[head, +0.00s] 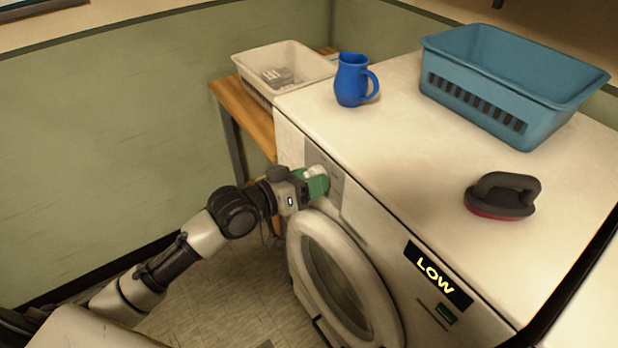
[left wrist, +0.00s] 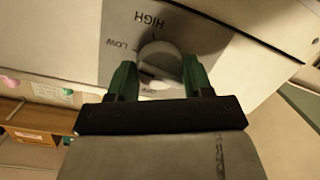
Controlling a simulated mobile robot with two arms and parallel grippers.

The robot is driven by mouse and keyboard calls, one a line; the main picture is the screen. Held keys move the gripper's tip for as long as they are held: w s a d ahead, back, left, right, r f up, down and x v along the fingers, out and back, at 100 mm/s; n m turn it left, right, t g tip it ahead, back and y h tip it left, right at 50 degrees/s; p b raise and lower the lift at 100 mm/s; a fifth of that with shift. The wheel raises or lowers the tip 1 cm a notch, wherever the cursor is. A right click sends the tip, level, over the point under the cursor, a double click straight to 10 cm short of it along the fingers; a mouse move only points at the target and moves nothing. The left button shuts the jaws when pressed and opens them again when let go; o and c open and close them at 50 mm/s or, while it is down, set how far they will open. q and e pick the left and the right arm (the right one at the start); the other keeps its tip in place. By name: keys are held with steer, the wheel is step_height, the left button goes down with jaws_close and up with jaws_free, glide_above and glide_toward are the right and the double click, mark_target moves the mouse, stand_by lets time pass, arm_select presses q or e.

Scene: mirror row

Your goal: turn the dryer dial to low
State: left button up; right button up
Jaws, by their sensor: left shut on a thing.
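The dryer dial (left wrist: 160,58) is a pale round knob on a grey panel, with HIGH, LOW and a partly covered third label around it. My left gripper (left wrist: 160,82) is shut on the dial, with one green finger on each side of it. In the head view the left gripper (head: 316,184) is at the upper front of the white dryer (head: 375,225) and mostly hides the dial. The dryer's display (head: 437,276) reads LOW in lit letters. I cannot clearly make out the dial's pointer. My right gripper is not in view.
On the dryer top are a blue pitcher (head: 351,80), a blue basket (head: 490,85) and a dark brush-like object with a red base (head: 502,196). A white bin (head: 285,62) is on a wooden table (head: 245,112) behind. The round dryer door (head: 340,275) is below my left gripper.

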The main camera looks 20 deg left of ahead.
arm_select(q)
steer(key=shift+f, duration=0.15)
steer(key=o, duration=0.9)
steer(key=shift+b+v, duration=0.75)
steer(key=shift+v, duration=4.7)
